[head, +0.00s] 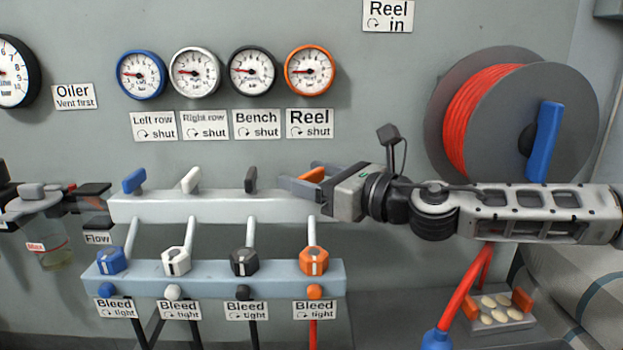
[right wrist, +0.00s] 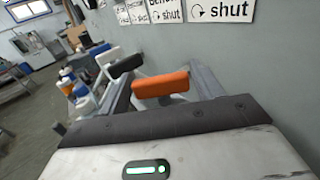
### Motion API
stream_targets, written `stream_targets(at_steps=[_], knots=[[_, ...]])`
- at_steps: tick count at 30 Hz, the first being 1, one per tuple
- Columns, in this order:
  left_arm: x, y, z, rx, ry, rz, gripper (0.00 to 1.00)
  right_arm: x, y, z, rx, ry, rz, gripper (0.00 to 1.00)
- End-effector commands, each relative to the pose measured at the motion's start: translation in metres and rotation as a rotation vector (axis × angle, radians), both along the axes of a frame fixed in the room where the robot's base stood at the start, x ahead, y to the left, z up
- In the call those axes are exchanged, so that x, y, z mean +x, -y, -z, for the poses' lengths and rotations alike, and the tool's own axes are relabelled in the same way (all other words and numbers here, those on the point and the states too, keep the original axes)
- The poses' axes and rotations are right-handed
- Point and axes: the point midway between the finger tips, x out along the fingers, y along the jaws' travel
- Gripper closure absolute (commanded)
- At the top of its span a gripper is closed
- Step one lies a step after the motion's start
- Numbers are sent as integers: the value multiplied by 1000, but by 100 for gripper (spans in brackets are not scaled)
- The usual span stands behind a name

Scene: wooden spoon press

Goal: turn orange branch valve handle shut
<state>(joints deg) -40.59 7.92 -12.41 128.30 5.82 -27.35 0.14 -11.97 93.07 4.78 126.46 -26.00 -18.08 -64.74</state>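The orange branch valve handle (head: 314,175) is at the right end of the pale manifold bar (head: 215,206), below the "Reel shut" label (head: 310,123). My right gripper (head: 300,178) reaches in from the right, with its fingers on either side of the handle. In the right wrist view the orange handle (right wrist: 162,83) lies crosswise between two grey fingers, which stand apart. Whether either finger touches the handle I cannot tell. My left gripper does not show.
Blue (head: 134,180), white (head: 190,180) and dark grey (head: 251,179) handles stand along the same bar. Bleed knobs, including an orange one (head: 313,261), sit below. A hose reel (head: 530,115) with a blue crank (head: 545,140) is behind my right arm.

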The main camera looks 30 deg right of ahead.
Motion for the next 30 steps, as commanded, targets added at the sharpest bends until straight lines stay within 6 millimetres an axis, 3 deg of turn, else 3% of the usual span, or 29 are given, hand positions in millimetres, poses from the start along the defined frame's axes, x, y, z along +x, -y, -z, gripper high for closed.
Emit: stream_targets(at_steps=[1, 3, 14, 26, 30], knots=[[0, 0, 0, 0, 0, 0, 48, 0, 0, 0, 0, 0, 0, 50], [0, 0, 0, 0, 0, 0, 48, 0, 0, 0, 0, 0, 0, 67], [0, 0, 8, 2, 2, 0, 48, 0, -1, 3, -5, 0, 37, 66], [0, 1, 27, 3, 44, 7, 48, -1, -3, 8, -14, 0, 311, 66], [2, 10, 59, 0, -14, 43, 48, 0, -3, 8, -13, 1, 443, 66]])
